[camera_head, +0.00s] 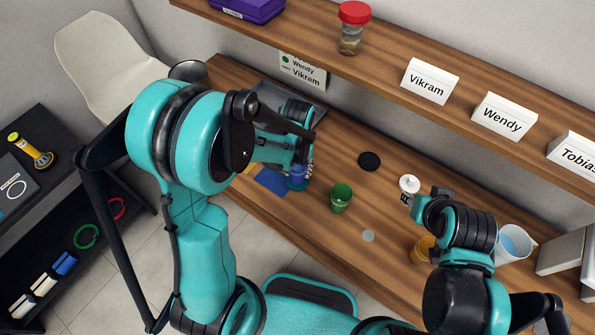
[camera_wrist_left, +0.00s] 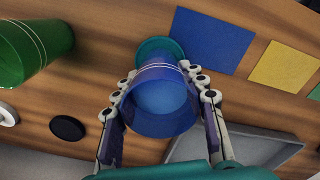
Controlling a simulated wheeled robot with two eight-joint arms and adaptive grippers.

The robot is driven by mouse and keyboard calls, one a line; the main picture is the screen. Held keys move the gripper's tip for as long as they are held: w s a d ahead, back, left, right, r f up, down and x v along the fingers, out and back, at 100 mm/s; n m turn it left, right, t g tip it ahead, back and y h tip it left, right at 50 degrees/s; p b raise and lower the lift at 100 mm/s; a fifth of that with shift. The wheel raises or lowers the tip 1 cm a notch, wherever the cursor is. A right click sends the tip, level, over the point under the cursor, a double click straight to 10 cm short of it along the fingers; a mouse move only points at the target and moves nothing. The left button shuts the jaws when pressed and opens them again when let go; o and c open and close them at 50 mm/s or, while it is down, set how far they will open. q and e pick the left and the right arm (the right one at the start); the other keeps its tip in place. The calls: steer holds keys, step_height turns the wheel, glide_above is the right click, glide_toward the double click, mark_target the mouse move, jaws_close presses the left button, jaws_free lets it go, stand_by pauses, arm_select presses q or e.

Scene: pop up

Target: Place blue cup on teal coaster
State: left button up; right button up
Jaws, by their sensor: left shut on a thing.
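The blue cup (camera_wrist_left: 162,100) is between the two fingers of my left gripper (camera_wrist_left: 160,88), which is shut on it. The cup also shows in the head view (camera_head: 297,181), partly hidden by the gripper. The teal coaster (camera_wrist_left: 158,47) shows past the cup's far end in the left wrist view. The cup covers part of the coaster; I cannot tell whether they touch.
A green cup (camera_head: 341,197) stands right of the blue cup. A black coaster (camera_head: 369,161) and a pale disc (camera_head: 368,236) lie nearby. Blue (camera_wrist_left: 212,40) and yellow (camera_wrist_left: 284,66) squares and a grey tray (camera_wrist_left: 240,148) are close. A shelf (camera_head: 395,75) overhangs the back.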

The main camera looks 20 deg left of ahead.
arm_select(q)
steer(key=shift+f, duration=0.3)
steer(key=shift+f, duration=0.2)
steer(key=o, duration=1.3)
steer(key=shift+r, duration=0.15)
